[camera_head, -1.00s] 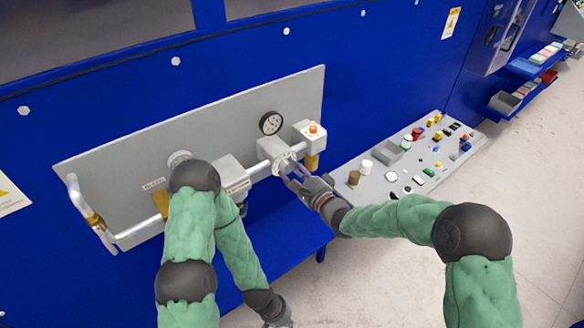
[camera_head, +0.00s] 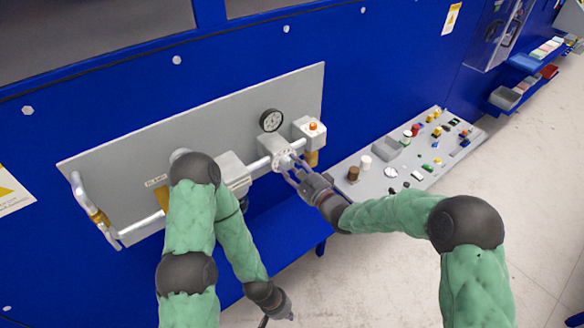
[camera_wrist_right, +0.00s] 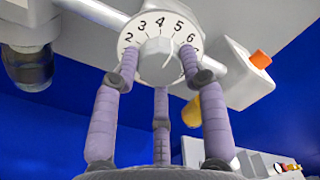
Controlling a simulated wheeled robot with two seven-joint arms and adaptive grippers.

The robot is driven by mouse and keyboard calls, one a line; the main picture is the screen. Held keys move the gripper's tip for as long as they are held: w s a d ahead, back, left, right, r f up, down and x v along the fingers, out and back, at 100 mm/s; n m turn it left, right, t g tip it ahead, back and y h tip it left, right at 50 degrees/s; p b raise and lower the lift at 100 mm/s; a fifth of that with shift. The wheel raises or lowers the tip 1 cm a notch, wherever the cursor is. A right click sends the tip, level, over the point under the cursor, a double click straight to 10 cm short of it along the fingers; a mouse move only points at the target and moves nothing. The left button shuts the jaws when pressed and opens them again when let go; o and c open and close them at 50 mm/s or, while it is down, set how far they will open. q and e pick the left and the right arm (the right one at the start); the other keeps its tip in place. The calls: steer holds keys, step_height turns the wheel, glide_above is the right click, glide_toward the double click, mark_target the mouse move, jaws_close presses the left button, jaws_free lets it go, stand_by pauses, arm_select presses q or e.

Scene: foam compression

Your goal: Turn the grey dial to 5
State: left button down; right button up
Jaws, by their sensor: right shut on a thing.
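The grey dial (camera_wrist_right: 157,60) shows in the right wrist view, on a white round scale with black numbers from 2 to about 7. The 4 stands near the top and the 5 just right of it. I cannot make out clearly which number the dial points to. My right gripper (camera_wrist_right: 160,75) is shut on the dial, with fingers at its left, right and below. In the head view the dial's scale (camera_head: 282,160) sits on the pipe's grey housing, and my right gripper (camera_head: 294,170) reaches it from the lower right. My left gripper (camera_head: 279,309) hangs low, away from the panel; its fingers are too small to judge.
A round gauge (camera_head: 271,120) is above the dial. A grey box with an orange button (camera_head: 313,127) is close right of it. A pipe (camera_head: 257,165) runs along the grey panel (camera_head: 120,160). A sloped console (camera_head: 400,160) with several knobs stands to the right.

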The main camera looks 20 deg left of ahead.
steer(key=o, duration=1.2)
steer(key=shift+w+d, duration=0.1)
steer(key=shift+c, duration=0.2)
steer(key=v, duration=1.2)
steer(key=shift+f, duration=0.1)
steer(key=s+d+f+n+g+h+b, duration=0.15)
steer(key=d+f+h, duration=0.3)
steer(key=f, duration=0.75)
steer(key=s+d+f+n+g+h+b, duration=0.1)
steer(key=s+d+f+n+h+b, duration=0.3)
steer(key=f, duration=0.7)
steer(key=s+d+f+n+g+h, duration=0.1)
steer(key=s+d+f+g, duration=0.3)
steer(key=s+f, duration=0.4)
steer(key=s+d+f+n+g, duration=0.4)
steer(key=s+f, duration=0.5)
steer(key=s, duration=0.1)
steer(key=shift+s+d+n+h+b, duration=0.3)
steer(key=shift+s+n+h, duration=0.05)
